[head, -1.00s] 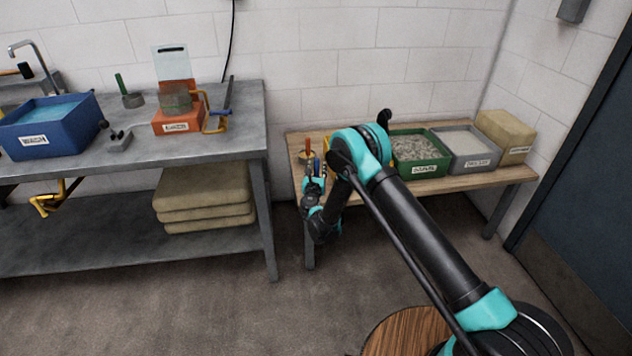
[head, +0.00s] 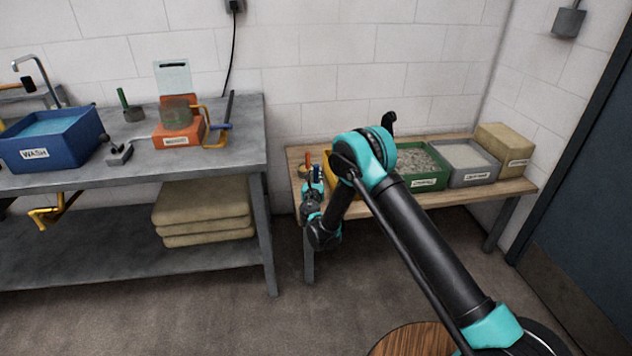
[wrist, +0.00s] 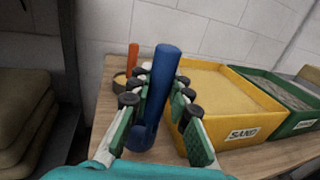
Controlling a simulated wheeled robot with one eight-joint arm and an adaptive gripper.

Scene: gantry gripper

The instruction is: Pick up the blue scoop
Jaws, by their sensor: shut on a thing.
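The blue scoop (wrist: 165,75) stands nearly upright in the wrist view, its long round handle between the two fingers of my gripper (wrist: 157,90). My gripper is shut on the handle. The lower end of the scoop is partly covered by the left finger, so I cannot tell whether it touches the wooden table (wrist: 105,100). In the head view the scoop shows as a small blue patch (head: 317,172) just above my gripper (head: 313,187) at the table's left end.
A yellow sand bin (wrist: 225,105) stands close to the right of my gripper. A green bin (head: 422,168), a grey bin (head: 466,162) and a tan block (head: 503,144) follow. An orange-handled tool (wrist: 133,58) stands behind left. A metal bench (head: 236,130) is further left.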

